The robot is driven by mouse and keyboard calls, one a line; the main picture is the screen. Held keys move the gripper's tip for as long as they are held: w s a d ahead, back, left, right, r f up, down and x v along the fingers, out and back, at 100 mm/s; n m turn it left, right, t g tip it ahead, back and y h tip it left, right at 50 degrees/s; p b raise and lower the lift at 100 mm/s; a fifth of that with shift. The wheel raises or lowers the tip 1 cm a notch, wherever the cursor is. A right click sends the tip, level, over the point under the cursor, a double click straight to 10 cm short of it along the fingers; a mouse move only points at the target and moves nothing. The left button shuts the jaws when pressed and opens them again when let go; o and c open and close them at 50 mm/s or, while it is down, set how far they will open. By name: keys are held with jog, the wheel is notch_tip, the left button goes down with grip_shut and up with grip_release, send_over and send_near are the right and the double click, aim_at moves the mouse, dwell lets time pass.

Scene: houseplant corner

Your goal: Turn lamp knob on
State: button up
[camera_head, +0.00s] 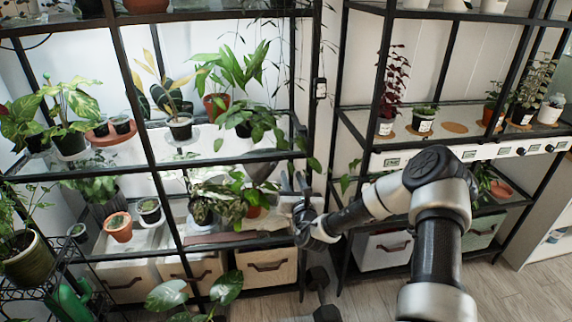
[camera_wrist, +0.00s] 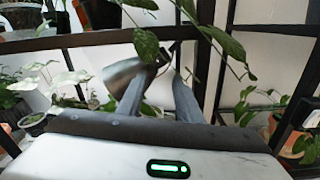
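A grey metal lamp shade (camera_head: 262,169) hangs among the plants on the left shelf rack. In the wrist view the shade (camera_wrist: 122,77) lies just beyond my left finger and is partly hidden by it and by leaves. My gripper (camera_head: 295,181) is raised in front of the left rack, just right of the shade. In the wrist view my gripper (camera_wrist: 164,76) has its two fingers apart, with nothing clearly held between them. I cannot make out a knob on the shade. Small dark round knobs (camera_head: 520,151) sit on the rail of the right rack; I cannot tell what they belong to.
Black rack posts and shelf edges stand close around my gripper. Leaves (camera_wrist: 222,42) hang across the space near my fingers. A terracotta pot (camera_head: 118,227) and other potted plants fill the left rack. Drawers (camera_head: 266,265) stand below. The wooden floor shows at right.

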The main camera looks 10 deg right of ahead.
jog(key=w+b, duration=0.2)
jog(key=w, duration=0.8)
jog(key=shift+w+a, duration=0.15)
grip_shut()
